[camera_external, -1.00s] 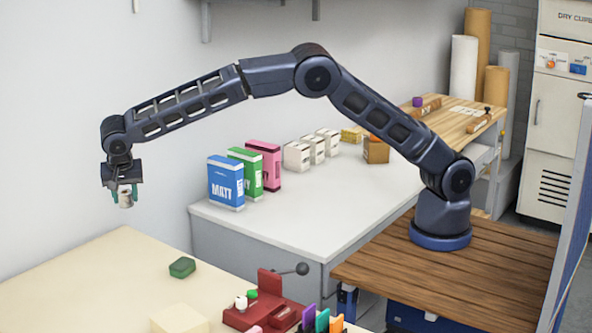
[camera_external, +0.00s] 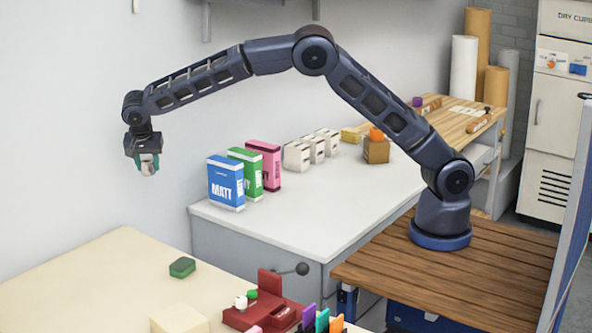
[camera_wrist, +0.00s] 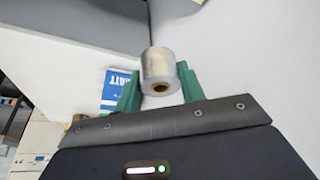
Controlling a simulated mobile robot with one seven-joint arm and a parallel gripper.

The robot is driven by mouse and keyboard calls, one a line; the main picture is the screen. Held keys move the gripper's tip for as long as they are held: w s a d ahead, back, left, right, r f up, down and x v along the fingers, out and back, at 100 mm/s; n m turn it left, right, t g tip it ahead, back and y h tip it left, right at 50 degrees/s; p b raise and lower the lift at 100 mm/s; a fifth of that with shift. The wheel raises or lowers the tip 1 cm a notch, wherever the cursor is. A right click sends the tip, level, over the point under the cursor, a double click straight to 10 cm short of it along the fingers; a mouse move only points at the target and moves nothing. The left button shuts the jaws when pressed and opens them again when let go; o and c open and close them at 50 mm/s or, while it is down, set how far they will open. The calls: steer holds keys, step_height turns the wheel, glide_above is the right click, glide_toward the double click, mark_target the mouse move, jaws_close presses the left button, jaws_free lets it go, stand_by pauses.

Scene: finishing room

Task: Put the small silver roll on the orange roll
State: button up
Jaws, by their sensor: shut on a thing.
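The small silver roll (camera_external: 148,170) is held between the green fingers of my gripper (camera_external: 148,163), high up and left of the white worktop. In the wrist view the silver roll (camera_wrist: 158,64) has a brown core and sits between the two fingers. An orange rounded thing (camera_external: 376,134), perhaps the orange roll, shows at the top of a brown box (camera_external: 376,151) on the far part of the white worktop. It is well to the right of my gripper, and its lower part is hidden.
Blue (camera_external: 226,184), green (camera_external: 246,170) and pink (camera_external: 265,164) boxes stand on the white worktop (camera_external: 300,215). Several white cartons (camera_external: 312,150) stand behind them. A cream table (camera_external: 95,280) in front holds a green block (camera_external: 182,267) and a red device (camera_external: 265,305).

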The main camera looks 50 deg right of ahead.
steer(key=w+d+m+g, duration=0.1)
steer(key=w+d+m, duration=0.15)
steer(key=d, duration=1.05)
steer(key=w+d+m, duration=0.1)
steer(key=w+d, duration=0.3)
steer(key=d, duration=0.9)
steer(key=s+d+f+m+g+h, duration=0.15)
steer(key=d+m, duration=0.35)
steer(key=d, duration=2.9)
steer(key=m+g+y, duration=0.2)
steer(key=m+g, duration=0.2)
steer(key=m, duration=0.4)
glide_above(364, 134)
steer(key=shift+t, duration=0.25)
steer(key=shift+s+a+f, duration=0.1)
steer(key=shift+a+f, duration=0.05)
steer(key=shift+f, duration=1.8)
steer(key=shift+s+a+f, duration=0.1)
steer(key=shift+a+f, duration=0.05)
steer(key=shift+f, duration=1.8)
steer(key=shift+f, duration=0.1)
